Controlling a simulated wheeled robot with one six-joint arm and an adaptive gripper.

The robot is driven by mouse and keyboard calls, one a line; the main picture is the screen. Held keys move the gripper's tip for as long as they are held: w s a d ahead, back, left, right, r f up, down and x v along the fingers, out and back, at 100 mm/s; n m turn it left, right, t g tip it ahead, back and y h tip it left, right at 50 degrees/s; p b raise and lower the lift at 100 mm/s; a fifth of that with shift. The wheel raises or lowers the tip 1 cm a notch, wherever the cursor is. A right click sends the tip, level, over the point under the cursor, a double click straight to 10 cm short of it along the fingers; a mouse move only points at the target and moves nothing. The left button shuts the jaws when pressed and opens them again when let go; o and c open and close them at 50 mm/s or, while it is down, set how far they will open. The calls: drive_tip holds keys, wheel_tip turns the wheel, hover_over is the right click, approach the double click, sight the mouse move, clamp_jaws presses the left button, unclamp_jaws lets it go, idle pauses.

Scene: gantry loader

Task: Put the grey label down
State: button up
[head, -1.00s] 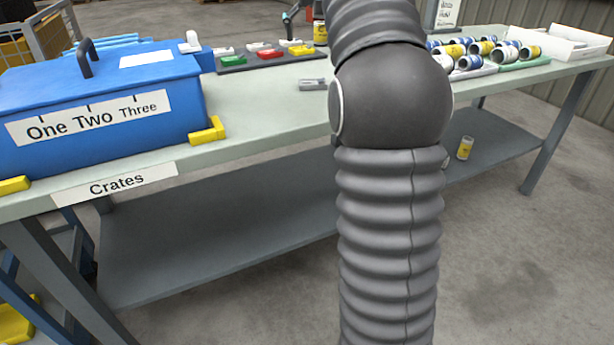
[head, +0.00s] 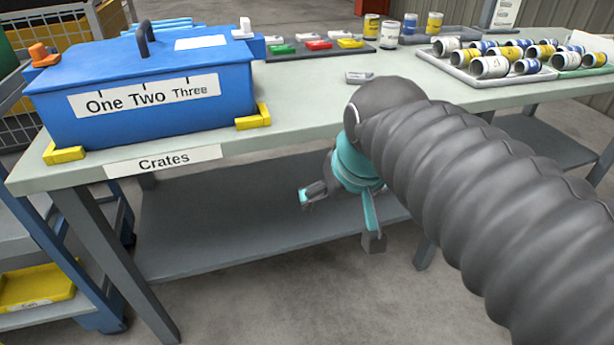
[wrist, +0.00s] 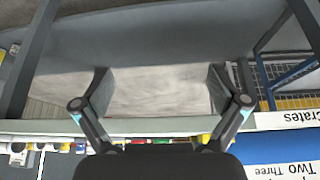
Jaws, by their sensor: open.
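A small grey piece (head: 359,76), which looks like the grey label, lies flat on the pale green bench top (head: 310,105), right of the blue box. My gripper (head: 338,220) hangs in front of the bench, below the level of its top, with its teal fingers spread apart. In the wrist view, which shows the bench upside down, my gripper (wrist: 160,92) is also open, with nothing between its fingers. The grey piece cannot be made out in the wrist view.
A blue box (head: 140,85) stands on the bench between yellow corner stops (head: 253,117). Behind are coloured pieces on a dark tray (head: 325,56). Cans lie in a white tray (head: 485,80) at the right. A lower shelf (head: 250,230) runs under the bench.

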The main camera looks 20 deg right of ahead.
drive_tip(key=s+a+f, duration=0.1)
drive_tip(key=s+f, duration=0.3)
drive_tip(key=f, duration=0.2)
drive_tip(key=shift+s+n, duration=0.3)
drive_tip(key=shift+r, duration=0.1)
idle(0.7)
